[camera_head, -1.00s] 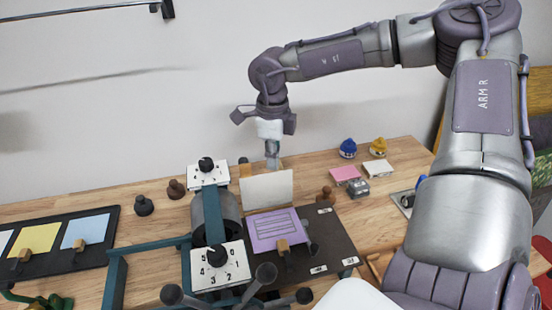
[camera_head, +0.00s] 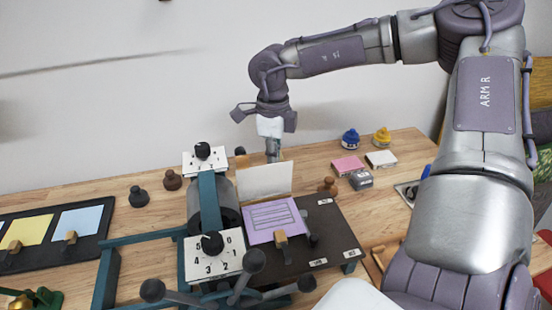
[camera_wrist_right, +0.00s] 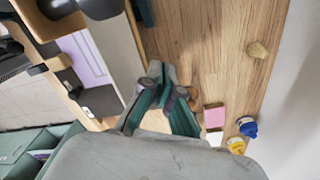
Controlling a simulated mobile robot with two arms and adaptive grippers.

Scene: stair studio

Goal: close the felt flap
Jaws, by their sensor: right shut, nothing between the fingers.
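The felt flap (camera_head: 264,180) is a cream panel. It stands raised, tilted slightly back, along the rear edge of the press bed behind a lilac card (camera_head: 270,218). My right gripper (camera_head: 272,157) points down just behind the flap's top edge, and its fingertips are partly hidden there. In the right wrist view the fingers (camera_wrist_right: 160,72) are closed together and empty, and the flap (camera_wrist_right: 118,52) shows as a pale strip to their left. I cannot tell whether they touch it. My left gripper is not in view.
The press roller (camera_head: 227,205) stands left of the card, between two numbered dials, with a spoked handle (camera_head: 240,285) in front. A wooden-knobbed stamp (camera_head: 328,185) is right of the flap. Ink bottles (camera_head: 350,139) and pads (camera_head: 347,165) lie farther right. A wall is behind.

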